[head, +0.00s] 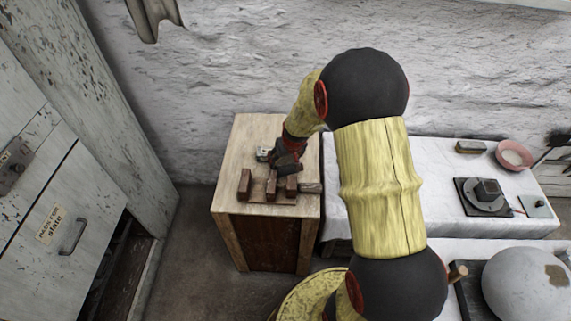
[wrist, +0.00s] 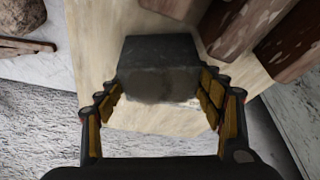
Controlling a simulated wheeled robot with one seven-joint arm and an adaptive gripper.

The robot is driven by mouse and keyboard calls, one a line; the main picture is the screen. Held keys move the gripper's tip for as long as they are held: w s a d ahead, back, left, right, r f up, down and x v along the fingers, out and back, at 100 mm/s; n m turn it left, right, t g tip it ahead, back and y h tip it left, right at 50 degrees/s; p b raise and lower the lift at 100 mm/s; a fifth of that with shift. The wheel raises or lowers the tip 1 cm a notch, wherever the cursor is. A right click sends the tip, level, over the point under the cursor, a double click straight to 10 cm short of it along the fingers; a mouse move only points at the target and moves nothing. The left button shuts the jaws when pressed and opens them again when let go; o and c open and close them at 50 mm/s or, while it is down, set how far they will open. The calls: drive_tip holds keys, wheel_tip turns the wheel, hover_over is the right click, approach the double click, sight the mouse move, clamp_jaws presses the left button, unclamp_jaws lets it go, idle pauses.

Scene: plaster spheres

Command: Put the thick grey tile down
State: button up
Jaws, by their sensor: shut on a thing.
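The thick grey tile (wrist: 158,66) is a dark grey block between the fingers of my gripper (wrist: 162,95) in the wrist view. The finger pads are on its two sides, and my gripper is shut on it. In the head view my gripper (head: 286,158) is over the back part of a wooden cabinet top (head: 258,128), with a dark shape at its end. I cannot tell whether the tile touches the top or hangs just above it.
Several red-brown wooden blocks (head: 244,184) stand along the cabinet's front edge, close to the gripper. A white-covered table (head: 432,160) on the right holds a pink bowl (head: 514,155) and a dark block (head: 487,190) on a round plate. The cabinet top's back left is bare.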

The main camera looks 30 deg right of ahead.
drive_tip(key=c, duration=0.6)
drive_tip(key=shift+r, duration=0.1)
drive_tip(key=shift+c, duration=0.3)
